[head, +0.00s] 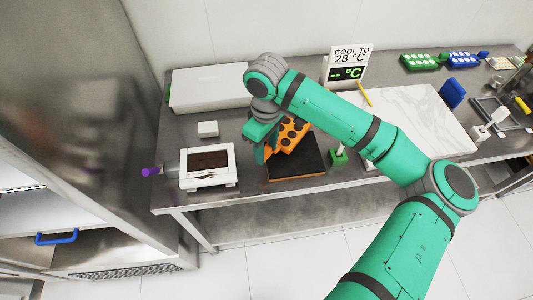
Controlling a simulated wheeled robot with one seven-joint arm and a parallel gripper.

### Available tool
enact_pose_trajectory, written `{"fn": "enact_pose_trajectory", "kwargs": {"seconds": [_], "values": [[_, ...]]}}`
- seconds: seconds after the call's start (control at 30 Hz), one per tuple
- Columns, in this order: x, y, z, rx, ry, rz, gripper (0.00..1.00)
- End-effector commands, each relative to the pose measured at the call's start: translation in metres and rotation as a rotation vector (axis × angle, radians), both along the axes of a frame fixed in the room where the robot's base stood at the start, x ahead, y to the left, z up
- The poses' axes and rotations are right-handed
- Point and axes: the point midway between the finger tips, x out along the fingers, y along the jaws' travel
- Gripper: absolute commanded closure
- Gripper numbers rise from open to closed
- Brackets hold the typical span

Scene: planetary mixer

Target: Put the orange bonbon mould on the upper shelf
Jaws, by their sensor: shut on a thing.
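The orange bonbon mould (289,138) with dark round cavities is in the head view, at the middle of the steel bench. It is tilted, over or at the back of a black flat plate (297,162); I cannot tell whether it touches the plate. My gripper (266,147) is shut on the left side of the mould, and my wrist and forearm hide part of it. At the far left is a steel cabinet with an open lit compartment (18,186). I cannot tell for certain whether this holds the upper shelf.
A white tray machine with dark contents (207,165) stands left of the plate. A white box (209,88) and a temperature sign (347,66) are behind. A marble slab (425,110) lies right, with green (420,62) and blue (464,60) moulds beyond. A blue handle (57,238) is low left.

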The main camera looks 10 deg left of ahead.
Motion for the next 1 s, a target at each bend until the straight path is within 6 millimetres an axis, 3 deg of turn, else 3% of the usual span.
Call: {"fn": "enact_pose_trajectory", "kwargs": {"seconds": [0.2, 0.5, 0.53, 0.6, 1.0], "values": [[0.001, -0.001, -0.029, -0.002, 0.001, -0.001, 1.0], [0.001, 0.0, -0.032, -0.001, 0.0, -0.001, 1.0], [0.001, 0.0, -0.032, -0.001, 0.0, -0.001, 0.59], [0.001, 0.0, -0.032, -0.001, 0.0, -0.001, 0.43], [0.001, 0.0, -0.027, -0.001, 0.0, -0.001, 0.43]]}}
